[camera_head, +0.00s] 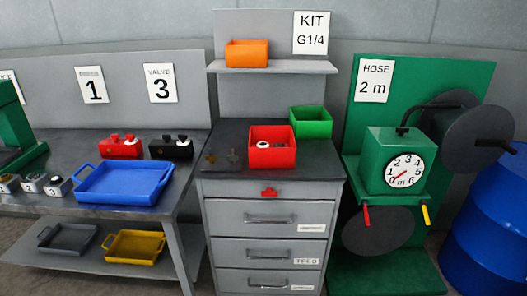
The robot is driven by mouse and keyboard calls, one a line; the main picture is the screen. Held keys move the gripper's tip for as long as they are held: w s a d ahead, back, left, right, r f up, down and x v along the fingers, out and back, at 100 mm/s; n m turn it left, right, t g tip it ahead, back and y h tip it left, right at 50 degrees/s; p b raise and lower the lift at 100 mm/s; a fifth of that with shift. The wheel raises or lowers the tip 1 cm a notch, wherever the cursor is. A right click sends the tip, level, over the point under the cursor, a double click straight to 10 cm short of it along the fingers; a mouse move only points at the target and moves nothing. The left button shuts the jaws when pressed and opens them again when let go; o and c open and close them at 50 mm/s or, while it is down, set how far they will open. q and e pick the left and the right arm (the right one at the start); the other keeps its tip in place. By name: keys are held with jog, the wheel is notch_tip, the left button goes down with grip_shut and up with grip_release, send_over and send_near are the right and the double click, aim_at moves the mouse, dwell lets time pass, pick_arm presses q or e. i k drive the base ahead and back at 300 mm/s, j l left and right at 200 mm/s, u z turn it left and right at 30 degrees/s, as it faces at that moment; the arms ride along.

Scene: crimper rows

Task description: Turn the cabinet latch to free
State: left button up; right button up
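The cabinet (325,190) is a grey drawer unit with a dark top, in the middle of the head view. The latch appears to be the small red part (269,192) at the cabinet's upper front edge, above the top drawer (225,215). Its exact turn position is too small to tell. The drawers below it look shut, each with a bar handle. Neither of my grippers is in view.
A red bin (272,158) and a green bin (311,122) stand on the cabinet top. A bench with a blue tray (124,183) is on the left. A green hose stand (440,275) and a blue drum (490,230) are on the right.

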aim_at(269, 193)
jog(key=k+j+z, duration=0.25)
jog(key=k+j, duration=0.25)
jog(key=j, duration=0.25)
jog(key=k+j+z, duration=0.25)
jog(key=k+j, duration=0.3)
jog(key=j, duration=0.15)
jog(key=i+l, duration=0.1)
jog(key=i, duration=2.2)
